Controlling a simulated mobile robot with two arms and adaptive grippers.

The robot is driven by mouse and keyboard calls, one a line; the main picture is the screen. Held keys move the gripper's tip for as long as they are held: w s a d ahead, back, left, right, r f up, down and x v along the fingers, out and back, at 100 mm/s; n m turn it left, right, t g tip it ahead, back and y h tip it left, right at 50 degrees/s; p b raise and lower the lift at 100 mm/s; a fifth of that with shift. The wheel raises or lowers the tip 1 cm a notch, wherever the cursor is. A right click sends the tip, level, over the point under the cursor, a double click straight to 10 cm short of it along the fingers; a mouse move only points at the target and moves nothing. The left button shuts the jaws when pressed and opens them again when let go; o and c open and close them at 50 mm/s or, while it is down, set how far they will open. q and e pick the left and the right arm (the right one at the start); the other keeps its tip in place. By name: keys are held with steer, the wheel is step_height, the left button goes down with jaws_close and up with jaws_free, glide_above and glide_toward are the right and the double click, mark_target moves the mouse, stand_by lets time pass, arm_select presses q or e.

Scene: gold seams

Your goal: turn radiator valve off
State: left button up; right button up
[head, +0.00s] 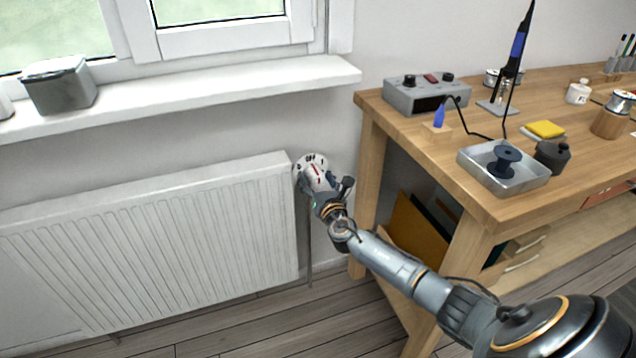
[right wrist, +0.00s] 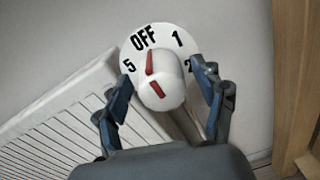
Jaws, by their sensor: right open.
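The radiator valve is a white knob (right wrist: 168,74) with red marks, in front of a white dial plate (right wrist: 128,50) printed OFF, 1, 2 and 5. The red marks line up toward OFF. In the head view the dial (head: 311,160) sits at the radiator's upper right corner, partly hidden by my gripper. My right gripper (right wrist: 158,80) is open, with one finger on each side of the knob; it also shows at the valve in the head view (head: 320,179). I cannot tell whether a finger touches the knob. My left gripper is not in view.
The white radiator (head: 160,240) stands under a windowsill (head: 210,95) holding a grey box (head: 58,86). A wooden workbench (head: 400,125) with a soldering station (head: 426,94) and a metal tray (head: 520,183) is close on the right. A pipe (head: 309,245) runs down below the valve.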

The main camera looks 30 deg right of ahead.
steer(key=v, duration=1.2)
